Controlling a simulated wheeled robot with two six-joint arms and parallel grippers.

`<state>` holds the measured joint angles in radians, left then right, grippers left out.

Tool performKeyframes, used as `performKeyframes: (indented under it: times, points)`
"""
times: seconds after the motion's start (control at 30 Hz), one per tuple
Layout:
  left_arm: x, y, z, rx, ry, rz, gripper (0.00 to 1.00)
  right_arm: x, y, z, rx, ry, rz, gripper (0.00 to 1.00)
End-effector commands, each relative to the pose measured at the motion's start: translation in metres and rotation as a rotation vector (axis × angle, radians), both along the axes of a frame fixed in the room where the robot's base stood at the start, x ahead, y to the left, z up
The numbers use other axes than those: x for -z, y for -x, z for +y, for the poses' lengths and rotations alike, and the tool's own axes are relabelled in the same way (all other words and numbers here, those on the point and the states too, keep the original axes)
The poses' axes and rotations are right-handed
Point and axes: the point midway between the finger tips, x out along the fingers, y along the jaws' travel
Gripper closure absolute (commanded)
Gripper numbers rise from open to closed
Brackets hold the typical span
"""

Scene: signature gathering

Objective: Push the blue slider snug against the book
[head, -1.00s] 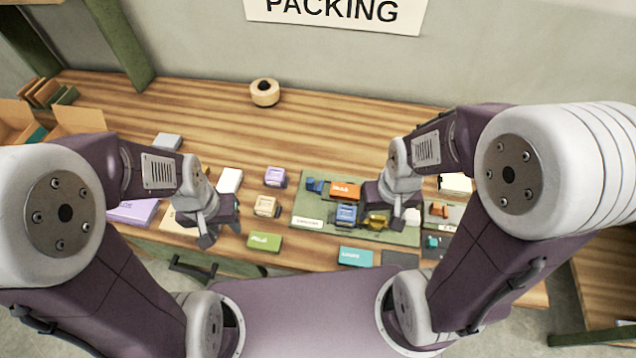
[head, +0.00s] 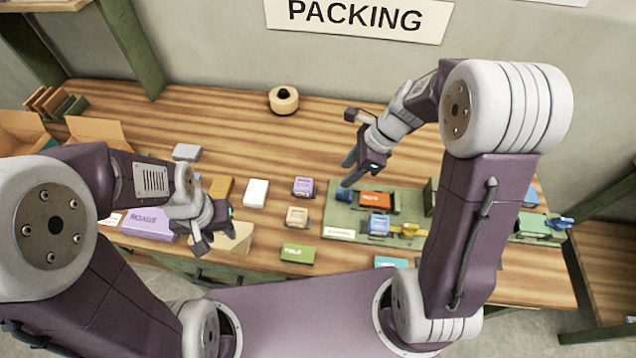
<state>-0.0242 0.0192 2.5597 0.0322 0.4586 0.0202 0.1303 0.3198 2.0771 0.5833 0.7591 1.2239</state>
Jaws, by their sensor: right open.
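A small blue piece (head: 343,195), which looks like the slider, sits at the left end of the green fixture (head: 343,217). An orange book (head: 375,200) lies just to its right in the fixture; whether they touch is too small to tell. My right gripper (head: 347,171) is open and empty, above and behind the blue piece, its fingers pointing down and left. A blue block (head: 379,224) and a yellow piece (head: 405,230) sit nearer the front of the fixture. My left gripper (head: 216,240) looks open and empty above the table's front left.
Purple (head: 303,187), beige (head: 297,217) and green (head: 298,254) blocks stand left of the fixture. A white block (head: 256,193) and a purple book (head: 150,224) are further left. A round wooden item (head: 284,100) is at the back. My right forearm hides part of the fixture's right side.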

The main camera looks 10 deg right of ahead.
Motion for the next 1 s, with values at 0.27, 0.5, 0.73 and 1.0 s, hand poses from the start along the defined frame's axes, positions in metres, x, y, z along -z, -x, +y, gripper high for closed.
performKeyframes:
  times: [0.27,0.5,0.73,1.0]
  points:
    - [-0.002,0.0,0.0,0.001,0.0,0.0,0.64,0.015,-0.005,-0.02,0.063,-0.01,0.037,0.58]
    - [0.005,0.0,0.0,0.001,0.0,0.001,0.64,0.052,-0.007,-0.006,0.058,-0.01,0.043,0.58]
    - [0.012,0.0,0.0,0.0,0.0,0.0,0.64,0.09,-0.012,0.009,0.058,-0.009,0.038,0.58]
    - [0.012,0.0,0.0,0.0,0.0,0.0,0.64,0.099,-0.013,0.013,0.058,-0.008,0.035,0.58]
